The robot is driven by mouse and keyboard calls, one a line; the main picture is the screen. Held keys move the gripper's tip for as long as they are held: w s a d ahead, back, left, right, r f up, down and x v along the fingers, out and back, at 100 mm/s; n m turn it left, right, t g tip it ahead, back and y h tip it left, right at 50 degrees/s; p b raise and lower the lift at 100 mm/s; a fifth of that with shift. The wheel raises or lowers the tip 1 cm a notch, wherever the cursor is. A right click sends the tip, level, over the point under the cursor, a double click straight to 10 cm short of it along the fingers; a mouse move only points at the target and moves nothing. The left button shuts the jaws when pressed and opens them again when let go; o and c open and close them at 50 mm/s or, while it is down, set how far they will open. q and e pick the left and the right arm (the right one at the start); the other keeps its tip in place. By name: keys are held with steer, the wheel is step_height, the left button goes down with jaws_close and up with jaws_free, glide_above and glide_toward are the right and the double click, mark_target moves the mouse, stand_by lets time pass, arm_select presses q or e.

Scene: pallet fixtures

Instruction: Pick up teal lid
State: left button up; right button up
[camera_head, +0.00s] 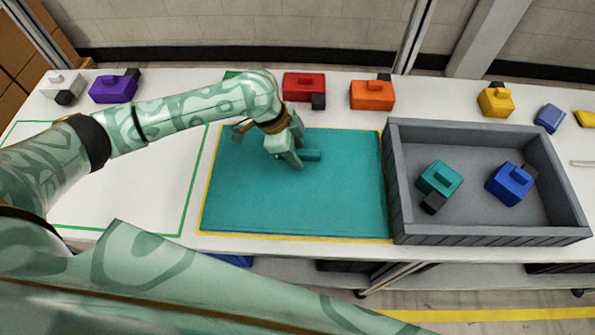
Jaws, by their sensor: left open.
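The teal lid (240,205) is a flat teal panel lying on the white table inside a yellow outline. A short raised teal bar, its handle (313,155), stands near its middle. My left gripper (297,158) is open and points down over the lid, with its fingers at the handle's left end. I cannot tell whether the fingers touch the handle or stand on either side of it. The gripper hides the left part of the handle. My right gripper is not in view.
A grey open crate (400,200) stands right of the lid, holding a teal block (440,177) and a blue block (510,183). Purple (113,89), red (304,85) and orange (372,95) blocks line the table's back. A green-outlined area (150,190) at left is clear where visible.

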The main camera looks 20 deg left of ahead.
arm_select(q)
jaws_close()
stand_by(0.3)
